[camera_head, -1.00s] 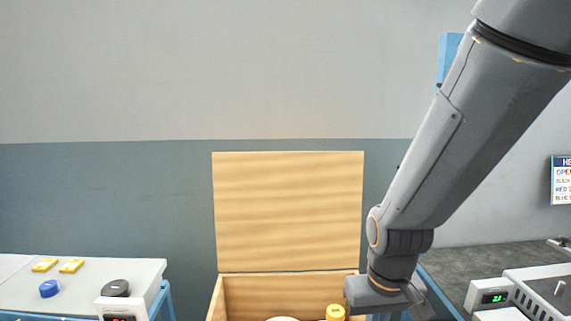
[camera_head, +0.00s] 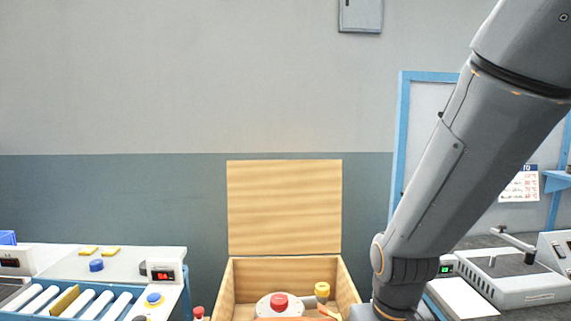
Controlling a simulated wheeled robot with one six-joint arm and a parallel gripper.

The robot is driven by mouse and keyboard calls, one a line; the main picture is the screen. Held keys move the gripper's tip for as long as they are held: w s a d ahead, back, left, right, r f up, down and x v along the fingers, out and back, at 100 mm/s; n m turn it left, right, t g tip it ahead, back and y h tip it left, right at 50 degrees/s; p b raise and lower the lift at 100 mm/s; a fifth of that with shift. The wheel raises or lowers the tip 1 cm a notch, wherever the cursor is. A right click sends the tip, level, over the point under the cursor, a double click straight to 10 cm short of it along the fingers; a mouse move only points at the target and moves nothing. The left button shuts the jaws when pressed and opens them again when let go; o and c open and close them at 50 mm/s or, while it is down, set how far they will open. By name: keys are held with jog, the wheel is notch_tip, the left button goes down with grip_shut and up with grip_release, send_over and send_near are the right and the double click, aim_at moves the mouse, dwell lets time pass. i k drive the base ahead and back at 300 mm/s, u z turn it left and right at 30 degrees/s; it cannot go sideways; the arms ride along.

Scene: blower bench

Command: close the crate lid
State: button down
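The wooden crate (camera_head: 243,274) stands low in the middle of the view, with its near part cut off by the bottom edge. Its lid (camera_head: 284,207) stands upright at the back, fully raised. Inside the crate are a white round part with a red knob (camera_head: 279,303) and a yellow-capped piece (camera_head: 321,291); something orange shows at the bottom. My arm comes down from the upper right, its wrist just right of the crate. My gripper is below the picture's bottom edge, so its fingers cannot be seen.
On the left is a bench (camera_head: 130,262) with rollers, yellow blocks, a blue knob (camera_head: 96,265) and a small display. On the right are grey instruments (camera_head: 510,280) and a blue-framed door (camera_head: 405,130). A red-topped item (camera_head: 198,312) stands left of the crate.

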aim_at(275, 207)
jog(key=u, duration=1.7)
jog(key=i, duration=0.8)
jog(key=z, duration=1.25)
